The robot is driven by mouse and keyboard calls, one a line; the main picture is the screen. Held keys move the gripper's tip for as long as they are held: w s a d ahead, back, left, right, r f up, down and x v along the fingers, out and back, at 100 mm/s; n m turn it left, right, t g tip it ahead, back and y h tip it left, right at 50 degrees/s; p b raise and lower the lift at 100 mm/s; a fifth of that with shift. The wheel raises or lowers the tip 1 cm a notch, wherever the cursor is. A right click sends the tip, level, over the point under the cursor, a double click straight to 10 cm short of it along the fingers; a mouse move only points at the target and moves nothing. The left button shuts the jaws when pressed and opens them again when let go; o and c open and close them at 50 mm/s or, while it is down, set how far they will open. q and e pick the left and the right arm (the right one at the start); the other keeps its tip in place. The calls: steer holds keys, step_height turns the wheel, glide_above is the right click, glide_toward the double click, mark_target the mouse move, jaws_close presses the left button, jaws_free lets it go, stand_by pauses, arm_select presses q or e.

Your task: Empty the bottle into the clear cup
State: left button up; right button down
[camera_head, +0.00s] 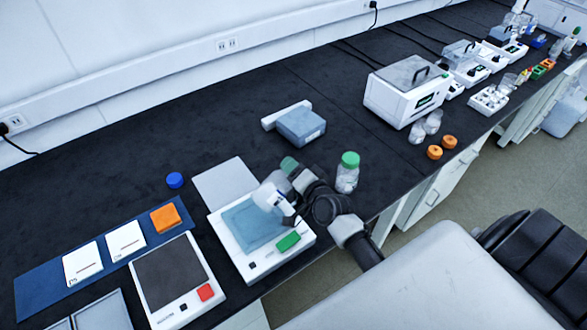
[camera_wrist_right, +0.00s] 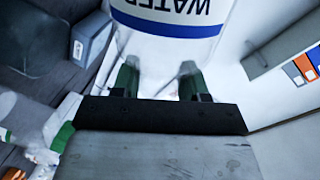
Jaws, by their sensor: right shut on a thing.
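My right gripper (camera_head: 283,183) reaches in over the white device with the blue-grey plate (camera_head: 240,228). It is shut on a white bottle (camera_head: 267,196), which looks tilted above that plate. In the right wrist view the bottle (camera_wrist_right: 170,45) shows a blue band and the word WATER upside down. The green fingers of the gripper (camera_wrist_right: 158,85) are on either side of it. I cannot make out the bottle's mouth or any flow. I cannot clearly make out the clear cup; the bottle and gripper cover part of the plate. My left gripper is not in view.
A blue cap (camera_head: 174,180) lies on the dark bench. A green-capped bottle (camera_head: 347,172) stands just right of my right gripper. A device with a dark plate (camera_head: 170,275) is at the front left. A grey-blue box (camera_head: 301,127) is behind.

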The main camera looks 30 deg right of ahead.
steer(key=shift+d+f+m+b, duration=0.1)
steer(key=shift+f+m+b, duration=0.3)
steer(key=shift+f+m, duration=0.1)
stand_by(0.4)
steer(key=shift+w+d+f+m+y+b, duration=0.15)
steer(key=shift+f+m+y+b, duration=0.15)
steer(key=shift+f+m+b, duration=0.2)
steer(key=shift+d+f+m+b, duration=0.2)
steer(key=shift+f+m+b, duration=0.25)
steer(key=shift+m+b, duration=0.05)
stand_by(0.4)
steer(key=shift+d+f+m+b, duration=0.1)
steer(key=shift+f+m+b, duration=0.4)
steer(key=shift+f+b, duration=0.1)
